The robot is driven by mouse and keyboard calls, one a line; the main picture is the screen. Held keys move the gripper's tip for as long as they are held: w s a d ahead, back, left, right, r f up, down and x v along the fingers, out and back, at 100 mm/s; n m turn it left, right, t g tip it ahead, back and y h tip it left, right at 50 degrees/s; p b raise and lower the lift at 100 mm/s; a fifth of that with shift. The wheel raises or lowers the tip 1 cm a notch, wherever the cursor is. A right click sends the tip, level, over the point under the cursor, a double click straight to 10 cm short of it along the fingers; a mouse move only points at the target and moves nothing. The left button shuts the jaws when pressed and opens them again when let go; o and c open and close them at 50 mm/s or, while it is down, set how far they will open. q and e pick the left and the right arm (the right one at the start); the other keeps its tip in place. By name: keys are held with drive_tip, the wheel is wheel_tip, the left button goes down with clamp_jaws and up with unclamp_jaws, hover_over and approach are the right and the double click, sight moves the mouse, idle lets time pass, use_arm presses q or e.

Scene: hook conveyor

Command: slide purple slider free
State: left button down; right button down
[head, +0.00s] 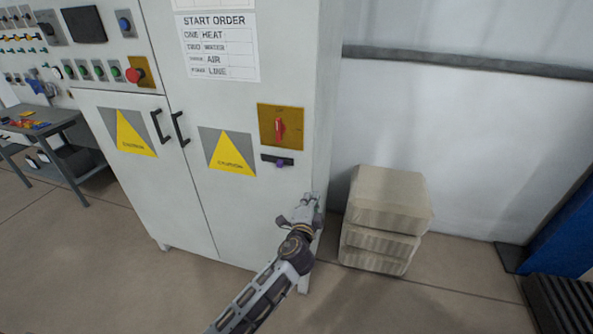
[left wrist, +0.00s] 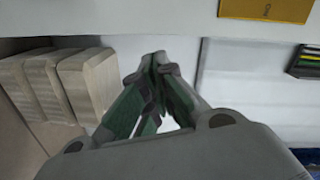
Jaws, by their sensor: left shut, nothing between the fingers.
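The purple slider (head: 280,162) sits on a short dark track (head: 268,158) on the right cabinet door, below a yellow plate with a red handle. It is small in the head view, about mid-track or a little right of it. My left gripper (head: 310,199) is below and to the right of the slider, by the cabinet's right front edge, and apart from the slider. In the left wrist view its fingers (left wrist: 158,60) are closed together with nothing between them. The slider does not show in that view. My right gripper is out of view.
The yellow plate (head: 281,127) with the red handle (head: 279,129) is above the track. Black door handles (head: 180,129) stick out to the left. Stacked beige sacks (head: 388,205) stand on the floor right of the cabinet (head: 225,215). Floor in front is open.

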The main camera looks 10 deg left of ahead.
sight(280, 163)
use_arm(q)
drive_tip(key=shift+s+a+r+m+y, duration=0.2)
drive_tip(key=shift+a+r+m+y, duration=0.15)
drive_tip(key=shift+a+r+y, duration=0.55)
drive_tip(key=shift+s+a+r+m+y, duration=0.15)
drive_tip(key=shift+a+r+m+y, duration=0.2)
drive_tip(key=shift+a+r+y, duration=0.5)
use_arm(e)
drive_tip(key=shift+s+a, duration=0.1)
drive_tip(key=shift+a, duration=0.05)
use_arm(q)
drive_tip(key=shift+p+x, duration=0.8)
drive_tip(key=shift+x, duration=4)
drive_tip(key=shift+w+a+r, duration=0.1)
drive_tip(key=shift+w+r, duration=0.1)
drive_tip(key=shift+w, duration=0.05)
drive_tip(key=shift+a+p, duration=0.7)
drive_tip(key=shift+a, duration=1.05)
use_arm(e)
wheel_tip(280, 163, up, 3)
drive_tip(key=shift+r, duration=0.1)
